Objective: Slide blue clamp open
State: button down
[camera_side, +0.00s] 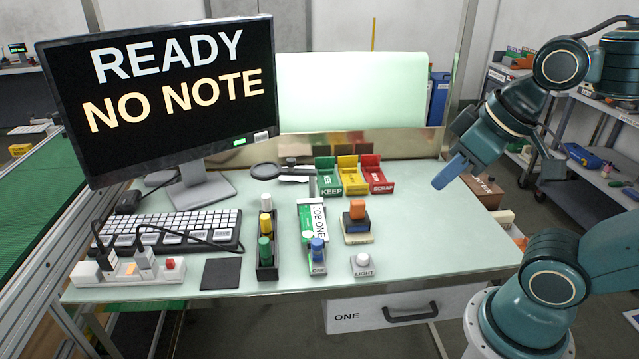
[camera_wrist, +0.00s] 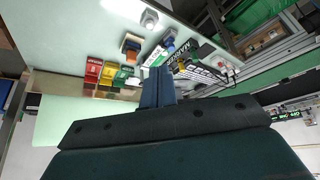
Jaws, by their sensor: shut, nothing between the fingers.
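The blue clamp (camera_side: 317,250) is a blue knob on a small grey base marked ONE, at the near end of the green-and-white JOB ONE piece (camera_side: 314,218). The clamp also shows in the wrist view as a small blue spot (camera_wrist: 169,42), beyond my fingertips. Whether its slide is open or shut is too small to tell. My gripper (camera_side: 446,175) is shut and empty, with blue fingers, high over the right side of the table, well apart from the clamp. Its fingers (camera_wrist: 157,88) lie together in the wrist view.
An orange-topped block (camera_side: 357,216) and a white LIGHT button (camera_side: 362,264) stand right of the clamp. A black rack (camera_side: 266,262) with coloured knobs stands left. Green, yellow and red bins (camera_side: 353,176) sit behind.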

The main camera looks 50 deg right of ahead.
jog(key=c, duration=1.2)
grip_release()
jog(key=shift+w, duration=0.2)
jog(key=shift+o, duration=0.2)
jog(key=shift+w+r, duration=0.1)
jog(key=shift+w, duration=0.15)
jog(key=n+g, duration=0.6)
jog(key=n, duration=0.3)
send_over(317, 241)
notch_tip(317, 241, down, 10)
jog(key=shift+r, duration=0.15)
notch_tip(317, 241, down, 14)
jog(key=shift+r, duration=0.1)
